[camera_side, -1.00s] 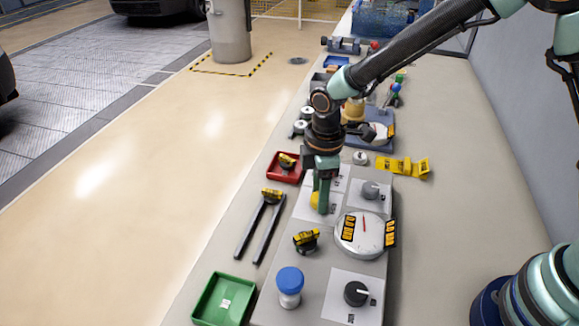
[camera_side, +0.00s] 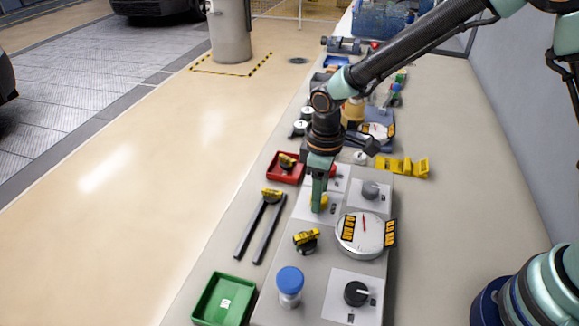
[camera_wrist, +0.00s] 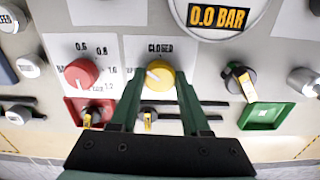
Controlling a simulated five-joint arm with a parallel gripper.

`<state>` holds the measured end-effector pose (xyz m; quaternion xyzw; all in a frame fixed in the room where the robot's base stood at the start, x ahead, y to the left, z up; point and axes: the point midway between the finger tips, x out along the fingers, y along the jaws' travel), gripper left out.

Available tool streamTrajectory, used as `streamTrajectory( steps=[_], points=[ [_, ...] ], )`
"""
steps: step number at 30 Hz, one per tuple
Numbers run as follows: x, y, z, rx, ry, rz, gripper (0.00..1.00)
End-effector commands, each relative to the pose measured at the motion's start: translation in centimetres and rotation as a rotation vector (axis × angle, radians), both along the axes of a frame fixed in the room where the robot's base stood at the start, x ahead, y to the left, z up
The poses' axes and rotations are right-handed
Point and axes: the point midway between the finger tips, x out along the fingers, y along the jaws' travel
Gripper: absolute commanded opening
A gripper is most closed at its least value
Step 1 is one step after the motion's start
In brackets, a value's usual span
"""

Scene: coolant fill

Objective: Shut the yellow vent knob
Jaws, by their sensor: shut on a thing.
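The yellow vent knob (camera_wrist: 160,76) sits on a white plate marked CLOSED (camera_wrist: 160,48) in the wrist view. A pale mark on the knob lies at its upper left, off to the left of the word. My gripper (camera_wrist: 159,82) has one finger on each side of the knob and is shut on it. In the side view my gripper (camera_side: 318,207) points down at the panel, and part of the yellow knob (camera_side: 323,201) shows beside the fingers. The rest of the knob is hidden there.
A red knob (camera_wrist: 82,73) with a number scale is just left of the yellow one. A round gauge (camera_wrist: 217,10) reads 0.0 BAR. A black valve with a yellow tag (camera_wrist: 240,82) and a blue-capped bottle (camera_side: 290,285) stand near. A green tray (camera_side: 222,300) is at the front.

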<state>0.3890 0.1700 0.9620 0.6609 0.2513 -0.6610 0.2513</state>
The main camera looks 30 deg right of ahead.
Motion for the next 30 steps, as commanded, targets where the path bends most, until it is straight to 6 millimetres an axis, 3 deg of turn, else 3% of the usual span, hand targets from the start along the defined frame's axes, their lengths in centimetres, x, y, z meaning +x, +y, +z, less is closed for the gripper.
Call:
streamTrajectory(
  steps=[18,30],
  points=[
    [0.0,0.01,0.16,-0.001,0.001,-0.574,0.0],
    [0.01,0.02,0.18,0.0,0.0,-0.828,0.0]
  ],
)
